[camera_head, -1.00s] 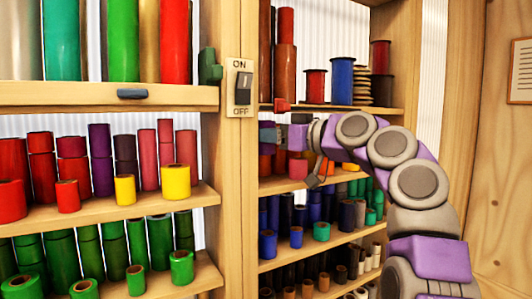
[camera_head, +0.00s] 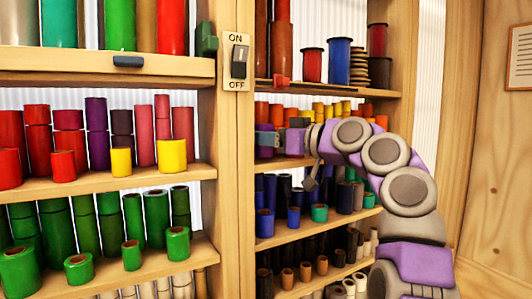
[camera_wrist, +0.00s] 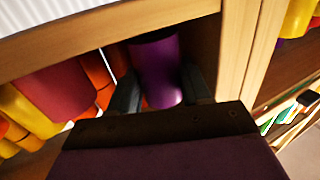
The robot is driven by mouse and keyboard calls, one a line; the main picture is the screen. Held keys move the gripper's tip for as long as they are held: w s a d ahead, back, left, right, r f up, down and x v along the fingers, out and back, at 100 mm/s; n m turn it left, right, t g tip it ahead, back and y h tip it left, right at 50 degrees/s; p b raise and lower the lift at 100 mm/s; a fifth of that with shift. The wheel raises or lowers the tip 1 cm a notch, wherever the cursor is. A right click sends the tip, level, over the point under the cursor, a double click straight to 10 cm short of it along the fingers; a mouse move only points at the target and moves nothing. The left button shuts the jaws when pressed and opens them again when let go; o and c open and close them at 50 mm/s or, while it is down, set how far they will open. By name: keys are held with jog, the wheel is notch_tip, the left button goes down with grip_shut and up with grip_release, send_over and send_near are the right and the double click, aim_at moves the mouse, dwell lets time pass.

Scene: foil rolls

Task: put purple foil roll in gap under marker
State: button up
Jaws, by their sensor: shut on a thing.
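My gripper (camera_wrist: 160,92) is shut on the purple foil roll (camera_wrist: 158,68), which stands between its two dark fingers in the wrist view. The roll's upper end lies close to the wooden shelf edge, and its top is dark and partly cut off. In the head view my gripper (camera_head: 268,140) is at the right-hand rack, in front of the row with orange and yellow rolls. The roll is mostly hidden there. A red marker (camera_head: 281,82) sits on the shelf edge above my gripper.
A wooden post with an ON/OFF switch (camera_head: 239,62) stands left of my gripper. In the wrist view a magenta roll (camera_wrist: 55,90) and orange rolls stand left of the held roll, with a wooden upright (camera_wrist: 238,60) to its right.

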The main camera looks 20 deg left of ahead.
jog(key=shift+w+d+f, duration=0.15)
jog(key=shift+w+f, duration=0.05)
jog(key=shift+f, duration=0.25)
jog(key=shift+d, duration=0.2)
jog(key=shift+s+a, duration=0.1)
jog(key=shift+a, duration=0.05)
jog(key=o, duration=0.7)
jog(key=shift+a+f, duration=0.1)
jog(key=shift+a, duration=0.05)
jog(key=shift+o, duration=0.7)
jog(key=shift+a, duration=0.25)
jog(key=shift+d+r+p, duration=0.25)
jog(key=shift+d+p, duration=0.05)
jog(key=b+v, duration=0.4)
jog(key=v, duration=0.8)
